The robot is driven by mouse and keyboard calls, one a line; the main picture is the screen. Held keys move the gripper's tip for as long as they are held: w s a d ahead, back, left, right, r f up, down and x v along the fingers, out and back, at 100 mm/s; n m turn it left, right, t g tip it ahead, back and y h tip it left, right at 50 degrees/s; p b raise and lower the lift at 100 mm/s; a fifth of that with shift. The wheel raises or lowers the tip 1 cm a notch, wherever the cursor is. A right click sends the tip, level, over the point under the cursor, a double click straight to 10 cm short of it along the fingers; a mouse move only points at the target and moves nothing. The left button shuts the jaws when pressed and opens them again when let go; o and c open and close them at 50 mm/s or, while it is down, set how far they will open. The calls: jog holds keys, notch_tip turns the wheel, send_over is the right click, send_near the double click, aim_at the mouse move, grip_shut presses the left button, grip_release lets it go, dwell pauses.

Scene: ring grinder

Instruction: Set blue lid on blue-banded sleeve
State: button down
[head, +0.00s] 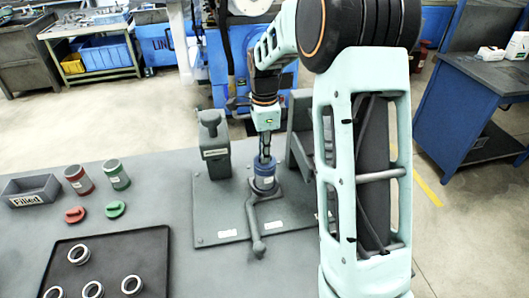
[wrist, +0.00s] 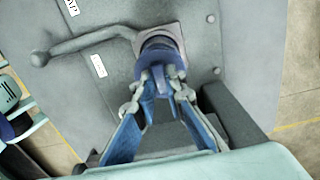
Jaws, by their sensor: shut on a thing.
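The blue-banded sleeve (head: 264,181) stands upright on the grey fixture plate in the head view, at the root of a lever handle. My gripper (head: 265,157) is directly above it, pointing down. In the wrist view my gripper (wrist: 161,90) is shut on the blue lid (wrist: 160,74) by its raised grip. The lid lies over the top of the sleeve, whose dark upper part (wrist: 157,44) shows just beyond it. The lid and sleeve look very close; I cannot tell whether the lid is fully seated. The fingers hide part of the lid.
A lever handle (head: 257,238) reaches forward from the fixture. A grey post block (head: 214,145) stands left of it. Further left are red (head: 79,180) and green (head: 117,175) sleeves, their lids, a "Filled" bin (head: 31,191) and a dark tray (head: 150,245) of rings.

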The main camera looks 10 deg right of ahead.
dwell(0.4)
jog(key=c, duration=1.9)
grip_release()
jog(key=shift+o, duration=0.5)
jog(key=o, duration=0.5)
jog(key=shift+r, duration=0.1)
jog(key=shift+r+p, duration=2.4)
jog(key=shift+r, duration=1)
